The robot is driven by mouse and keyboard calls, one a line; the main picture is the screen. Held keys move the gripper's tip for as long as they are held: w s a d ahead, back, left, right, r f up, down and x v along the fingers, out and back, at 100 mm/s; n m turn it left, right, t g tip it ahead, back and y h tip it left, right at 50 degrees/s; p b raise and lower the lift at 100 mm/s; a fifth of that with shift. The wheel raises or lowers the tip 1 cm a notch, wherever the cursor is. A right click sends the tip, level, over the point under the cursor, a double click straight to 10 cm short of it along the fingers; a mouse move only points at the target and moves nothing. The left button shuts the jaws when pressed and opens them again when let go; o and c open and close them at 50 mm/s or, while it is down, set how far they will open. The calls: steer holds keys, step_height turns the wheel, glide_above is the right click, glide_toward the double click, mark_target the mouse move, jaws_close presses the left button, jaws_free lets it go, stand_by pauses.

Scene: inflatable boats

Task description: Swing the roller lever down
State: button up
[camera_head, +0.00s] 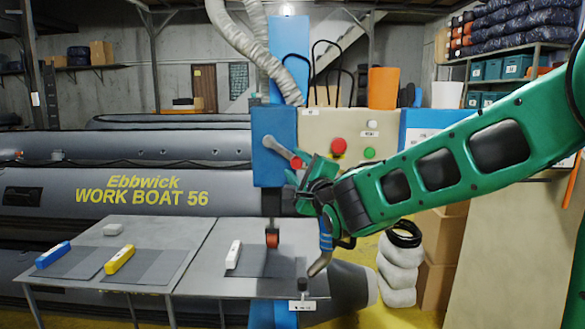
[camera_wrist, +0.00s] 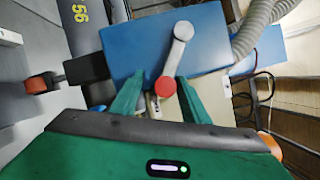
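The roller lever (camera_head: 283,150) is a grey bar with a red knob (camera_head: 296,163), mounted on the side of a blue housing (camera_head: 268,120). In the head view it slopes down to the right from its pivot. My gripper (camera_head: 303,172) is close by the knob. In the wrist view the lever (camera_wrist: 180,45) is in plain sight, and its red knob (camera_wrist: 165,87) shows between the two green fingers of my gripper (camera_wrist: 159,78). The fingers are apart; contact with the knob cannot be told. A red-orange roller (camera_head: 272,239) hangs below the housing, above the grey bench.
A beige panel with red and green buttons (camera_head: 369,153) stands right of the housing. A grey hose (camera_head: 245,42) hangs above.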

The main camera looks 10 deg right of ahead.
steer(key=shift+r, duration=0.1)
steer(key=shift+s+d, duration=0.1)
steer(key=shift+s, duration=0.1)
steer(key=v, duration=1)
steer(key=shift+s, duration=0.15)
